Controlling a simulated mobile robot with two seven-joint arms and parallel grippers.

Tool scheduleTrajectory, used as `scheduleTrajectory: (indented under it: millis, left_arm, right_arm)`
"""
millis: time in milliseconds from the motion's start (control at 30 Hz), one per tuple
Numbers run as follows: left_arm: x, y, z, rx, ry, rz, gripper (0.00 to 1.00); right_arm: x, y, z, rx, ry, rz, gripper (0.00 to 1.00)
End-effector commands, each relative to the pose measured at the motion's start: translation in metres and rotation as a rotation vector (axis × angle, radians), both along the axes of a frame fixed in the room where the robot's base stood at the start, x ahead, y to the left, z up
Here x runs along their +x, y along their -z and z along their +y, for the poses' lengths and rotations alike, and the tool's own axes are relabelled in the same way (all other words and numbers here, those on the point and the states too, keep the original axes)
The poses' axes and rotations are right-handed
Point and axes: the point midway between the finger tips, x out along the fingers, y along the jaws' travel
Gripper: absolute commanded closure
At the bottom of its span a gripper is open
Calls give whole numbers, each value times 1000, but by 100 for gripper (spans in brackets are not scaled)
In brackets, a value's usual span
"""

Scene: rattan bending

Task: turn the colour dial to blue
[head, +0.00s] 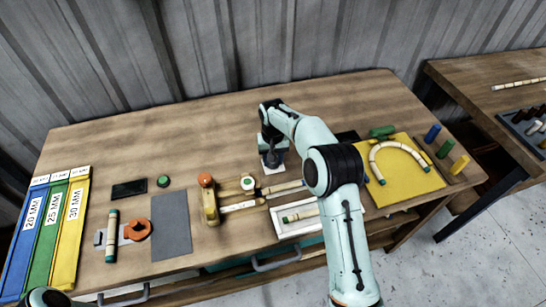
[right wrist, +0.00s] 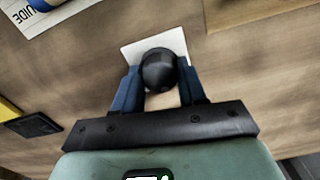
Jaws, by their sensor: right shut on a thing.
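The dial is a round black knob (right wrist: 159,72) over a white plate (right wrist: 133,52), as seen in the right wrist view. In the head view the white plate (head: 269,174) shows at the middle of the table, with the knob mostly hidden by my gripper. My right gripper (head: 272,157) points down there and is shut on the knob; its two dark blue fingers sit on either side of it in the right wrist view (right wrist: 158,74). No colour marks or pointer on the dial can be made out. My left gripper is not in view.
A yellow board (head: 392,190) with a curved rattan piece (head: 399,146) lies right of my right arm. Blue, green and yellow cylinders stand beyond it. A white tray (head: 283,234) lies in front, a yellow tool (head: 210,207) left. Table behind the plate is clear.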

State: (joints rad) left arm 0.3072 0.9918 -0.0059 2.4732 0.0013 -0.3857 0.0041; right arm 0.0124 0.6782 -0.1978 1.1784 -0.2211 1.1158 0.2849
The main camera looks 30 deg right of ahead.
Motion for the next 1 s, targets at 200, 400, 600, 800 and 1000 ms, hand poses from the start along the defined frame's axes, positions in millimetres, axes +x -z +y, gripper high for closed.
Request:
scheduleTrajectory:
  millis: [200,400,600,800,1000]
  left_arm:
    - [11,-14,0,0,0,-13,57]
    - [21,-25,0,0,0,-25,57]
    - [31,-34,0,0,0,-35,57]
    - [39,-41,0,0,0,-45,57]
    - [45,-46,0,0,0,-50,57]
  right_arm:
    - [1,-3,0,1,-175,2,89]
    - [1,-3,0,1,-365,2,89]
    - [1,-2,0,1,-553,2,89]
    - [1,-2,0,0,-717,1,89]
    - [0,-1,0,0,-839,1,89]
